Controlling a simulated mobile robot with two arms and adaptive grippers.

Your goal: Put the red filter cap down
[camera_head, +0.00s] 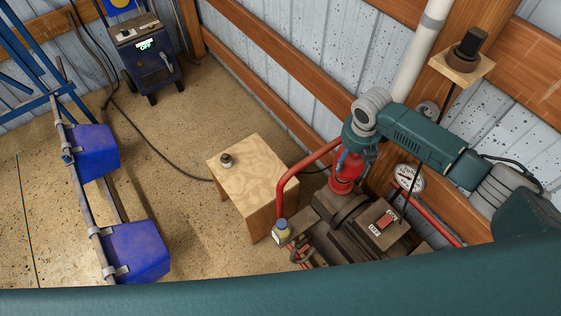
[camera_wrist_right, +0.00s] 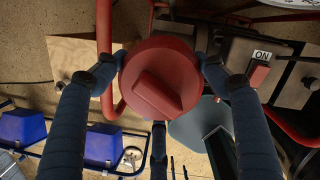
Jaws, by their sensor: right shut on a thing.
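The red filter cap (camera_wrist_right: 160,82) is round with a raised bar across its face. In the wrist view it sits between the blue-grey fingers of my right gripper (camera_wrist_right: 159,68), which are shut on its sides. In the head view my right gripper (camera_head: 350,155) points down, with the red cap (camera_head: 344,178) at its fingers, beside the wall and near the dark machine. I cannot tell whether the cap touches anything beneath it. My left gripper is not in view.
A low wooden table (camera_head: 252,172) with a small dark knob-like part (camera_head: 226,160) has a mostly bare top. A red pipe (camera_head: 287,190) arches between it and the machine (camera_head: 365,226). A pressure gauge (camera_head: 409,178) is close right. Blue buckets (camera_head: 138,250) hang at left.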

